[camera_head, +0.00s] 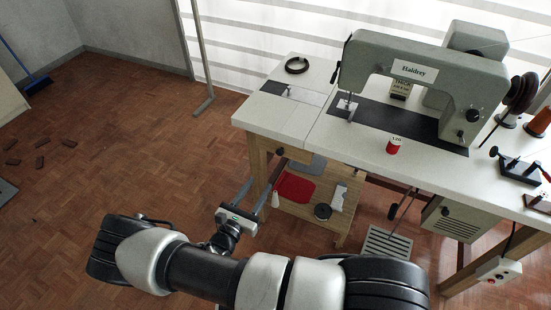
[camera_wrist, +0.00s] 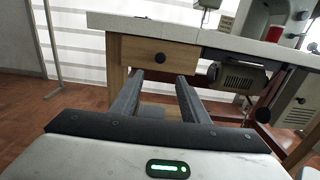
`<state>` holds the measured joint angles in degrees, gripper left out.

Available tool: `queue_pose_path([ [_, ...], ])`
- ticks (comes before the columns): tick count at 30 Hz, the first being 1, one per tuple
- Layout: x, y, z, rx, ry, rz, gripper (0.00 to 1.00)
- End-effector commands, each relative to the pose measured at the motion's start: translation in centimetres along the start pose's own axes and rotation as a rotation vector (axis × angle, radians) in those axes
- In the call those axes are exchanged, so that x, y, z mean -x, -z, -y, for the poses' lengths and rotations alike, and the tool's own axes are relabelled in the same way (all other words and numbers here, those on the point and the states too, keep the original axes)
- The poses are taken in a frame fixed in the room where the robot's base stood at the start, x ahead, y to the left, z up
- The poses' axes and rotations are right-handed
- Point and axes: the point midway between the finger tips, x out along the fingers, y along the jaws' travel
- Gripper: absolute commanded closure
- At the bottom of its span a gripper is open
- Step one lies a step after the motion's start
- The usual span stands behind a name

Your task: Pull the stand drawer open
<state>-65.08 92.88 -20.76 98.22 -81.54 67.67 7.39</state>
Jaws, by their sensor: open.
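The stand drawer (camera_wrist: 137,50) is a light wooden front with a round black knob (camera_wrist: 160,57), under the left end of the white sewing table. It looks shut. In the head view the drawer front (camera_head: 295,153) and its knob (camera_head: 280,151) show below the table edge. My gripper (camera_head: 259,185) is open and empty, in front of the stand and lower than the knob in the picture. In the wrist view my gripper (camera_wrist: 158,78) points toward the drawer, its fingers apart and the knob above and between the tips. The fingers look clear of the knob; the exact gap is unclear.
Below the drawer, a wooden shelf (camera_head: 315,217) holds a red cloth (camera_head: 294,187) and small items. A grey motor box (camera_head: 452,222) hangs right. Floor at left is mostly free.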

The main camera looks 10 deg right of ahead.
Motion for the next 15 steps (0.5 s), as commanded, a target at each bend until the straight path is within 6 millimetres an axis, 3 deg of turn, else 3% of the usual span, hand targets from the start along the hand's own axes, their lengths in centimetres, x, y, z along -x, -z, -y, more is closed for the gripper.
queue_pose_path([
  [15,-11.2,0.1,0.2,0.0,0.005,0.0,0.59],
])
